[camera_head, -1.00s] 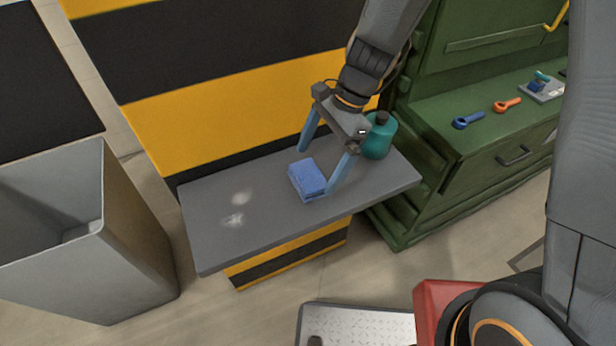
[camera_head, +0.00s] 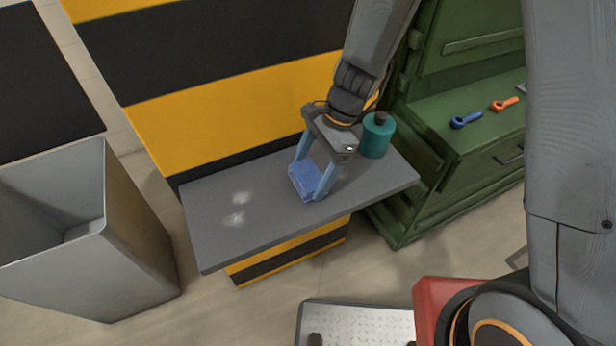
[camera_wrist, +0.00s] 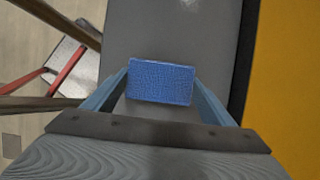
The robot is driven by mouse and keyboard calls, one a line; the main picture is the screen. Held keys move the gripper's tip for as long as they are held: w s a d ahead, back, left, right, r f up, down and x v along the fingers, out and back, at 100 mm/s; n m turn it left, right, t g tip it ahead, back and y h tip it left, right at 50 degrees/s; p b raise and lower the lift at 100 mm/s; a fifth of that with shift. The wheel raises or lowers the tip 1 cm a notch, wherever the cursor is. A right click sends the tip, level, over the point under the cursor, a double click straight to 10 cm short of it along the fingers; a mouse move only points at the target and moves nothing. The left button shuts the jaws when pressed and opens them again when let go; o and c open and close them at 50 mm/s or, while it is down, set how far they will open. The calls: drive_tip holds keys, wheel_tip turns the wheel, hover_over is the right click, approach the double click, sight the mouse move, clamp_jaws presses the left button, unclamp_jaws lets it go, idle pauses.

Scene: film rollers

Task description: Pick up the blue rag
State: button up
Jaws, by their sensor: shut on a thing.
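The blue rag (camera_head: 304,180) is a folded block on the grey shelf (camera_head: 210,225), near its middle. My gripper (camera_head: 307,182) reaches down from above with its light-blue fingers on either side of the rag, shut on it. In the wrist view the rag (camera_wrist: 161,81) sits between the fingertips of my gripper (camera_wrist: 160,85), one at its left edge and one at its right. The rag appears to be still at shelf level; its underside is hidden.
A teal bottle (camera_head: 377,137) stands on the shelf just right of my gripper. Two whitish smudges (camera_head: 236,208) mark the shelf's left part. A grey bin (camera_head: 120,235) stands at left. A green cabinet (camera_head: 435,165) with blue (camera_head: 465,120) and orange (camera_head: 504,104) tools is at right.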

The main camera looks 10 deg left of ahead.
sight(311, 174)
drive_tip(key=shift+r, duration=0.1)
wheel_tip(311, 174, up, 10)
drive_tip(key=b, duration=0.1)
idle(0.5)
drive_tip(key=o, duration=0.3)
drive_tip(key=shift+c, duration=0.5)
